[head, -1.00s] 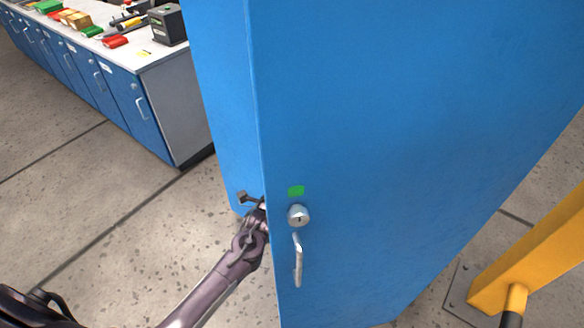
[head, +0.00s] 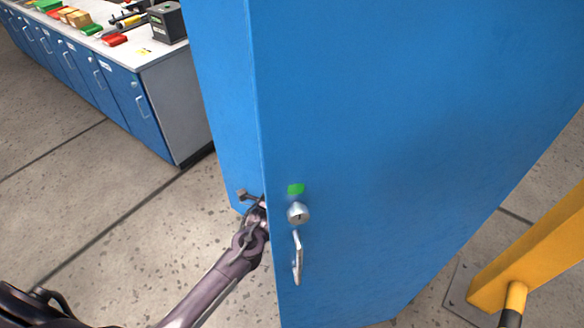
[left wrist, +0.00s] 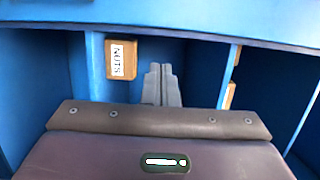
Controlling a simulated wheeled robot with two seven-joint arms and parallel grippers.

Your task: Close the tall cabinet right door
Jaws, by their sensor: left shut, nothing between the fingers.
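The blue cabinet door (head: 400,130) fills the middle and right of the head view, with a round lock (head: 298,213), a silver handle (head: 298,258) and a green mark above the lock. Its free edge faces me and the door stands open. My left arm reaches to that edge at handle height, and the gripper itself is mostly hidden behind the door. In the left wrist view my left gripper (left wrist: 161,84) is shut and empty, pointing into the blue cabinet (left wrist: 92,60) with its shelf dividers. My right gripper is not in view.
A box labelled NUTS (left wrist: 121,60) sits inside the cabinet, left of my fingers. A blue workbench (head: 130,90) with tools and bins stands at the upper left. A yellow barrier (head: 535,255) stands at the right. The floor between bench and door is clear.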

